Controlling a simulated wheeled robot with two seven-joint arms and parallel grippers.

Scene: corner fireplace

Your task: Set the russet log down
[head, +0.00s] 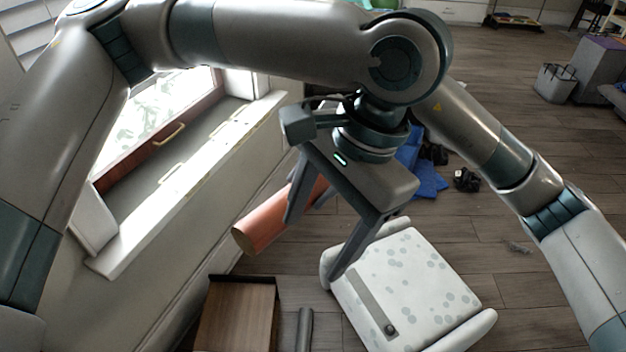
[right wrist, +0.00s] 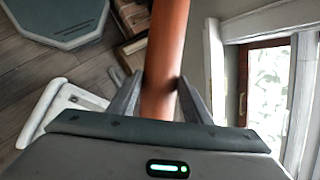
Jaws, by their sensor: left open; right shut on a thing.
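The russet log (head: 262,228) is a smooth reddish-brown cylinder, held in the air and tilted, with its cut end toward the lower left in the head view. In the right wrist view the log (right wrist: 164,45) runs between the fingers of my right gripper (right wrist: 160,80), which is shut on it. In the head view my right gripper is mostly hidden behind the left one. My left gripper (head: 311,250) is open and empty, its fingers pointing down in front of the log. The log's other end is hidden behind the left gripper in the head view.
A brown wooden box (head: 238,316) with a dark rim stands on the floor below the log, beside a dark bar (head: 304,328). A white spotted padded seat (head: 420,282) is right of it. A window sill (head: 190,190) lines the left. Wooden floor (head: 520,215) is mostly open at right.

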